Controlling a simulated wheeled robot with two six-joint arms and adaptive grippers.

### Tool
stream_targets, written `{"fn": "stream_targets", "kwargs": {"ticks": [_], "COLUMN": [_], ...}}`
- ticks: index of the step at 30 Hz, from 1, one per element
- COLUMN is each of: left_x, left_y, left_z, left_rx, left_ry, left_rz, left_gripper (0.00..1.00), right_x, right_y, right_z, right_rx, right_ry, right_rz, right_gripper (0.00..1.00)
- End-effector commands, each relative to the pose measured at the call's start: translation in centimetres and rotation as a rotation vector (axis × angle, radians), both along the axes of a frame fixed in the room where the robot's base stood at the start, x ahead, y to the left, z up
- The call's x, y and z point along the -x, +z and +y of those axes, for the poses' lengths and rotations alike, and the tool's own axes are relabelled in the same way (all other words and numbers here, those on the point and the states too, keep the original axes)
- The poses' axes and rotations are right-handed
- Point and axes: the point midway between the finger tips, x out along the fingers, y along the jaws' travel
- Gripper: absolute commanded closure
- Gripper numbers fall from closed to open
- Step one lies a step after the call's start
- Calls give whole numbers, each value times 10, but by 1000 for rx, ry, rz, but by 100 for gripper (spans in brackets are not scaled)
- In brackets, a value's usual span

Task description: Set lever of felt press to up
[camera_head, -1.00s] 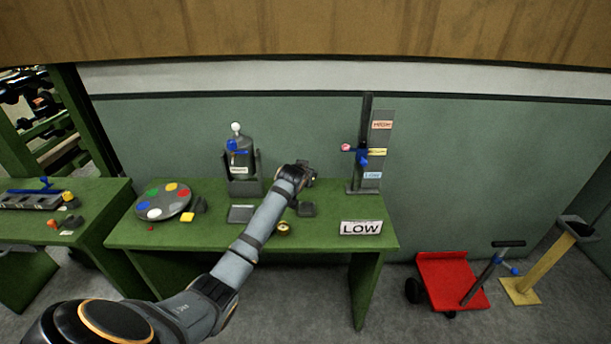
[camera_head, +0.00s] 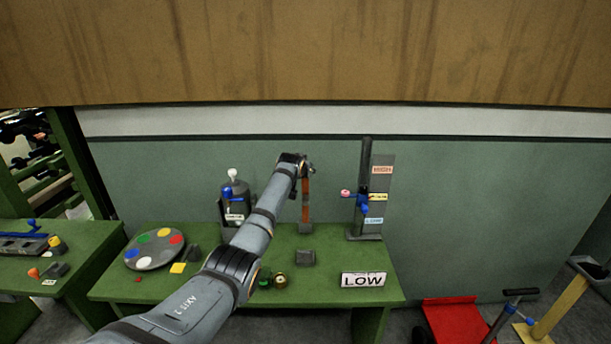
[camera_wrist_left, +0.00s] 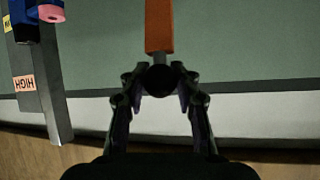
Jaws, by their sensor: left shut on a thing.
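The felt press lever (camera_head: 306,201) is an orange bar standing about upright above the green bench, behind my left forearm. Its lower end reaches a small grey base (camera_head: 305,228). In the left wrist view the lever (camera_wrist_left: 159,28) ends in a dark round knob (camera_wrist_left: 159,79). My left gripper (camera_head: 309,169) is at the top of the lever. In the left wrist view its fingers (camera_wrist_left: 160,84) are closed around the knob. Part of the press may be hidden by my arm. My right gripper is not in view.
A grey post with HIGH and LOW labels (camera_head: 381,185) and a blue slider (camera_head: 362,203) stands right of the lever. A red cart (camera_head: 450,318) is at the right.

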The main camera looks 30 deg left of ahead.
Motion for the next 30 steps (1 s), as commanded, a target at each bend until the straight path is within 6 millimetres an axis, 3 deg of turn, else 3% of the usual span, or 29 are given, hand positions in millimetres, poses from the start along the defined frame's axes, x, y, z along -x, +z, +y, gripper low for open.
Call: {"fn": "stream_targets", "kwargs": {"ticks": [16, 17, 21, 30], "left_x": [-2, -2, -2, -1], "left_y": [2, 2, 2, 1], "left_z": [2, 2, 2, 1], "left_rx": [-2, -2, -2, -1], "left_ry": [0, 0, 0, 0], "left_rz": [-3, -3, -2, 0], "left_gripper": [100, 67, 48, 46], "right_x": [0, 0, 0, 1], "right_y": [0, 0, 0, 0], "right_z": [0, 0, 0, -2], "right_rx": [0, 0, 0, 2], "right_ry": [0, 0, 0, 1], "right_rz": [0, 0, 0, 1], "right_gripper": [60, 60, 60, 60]}}
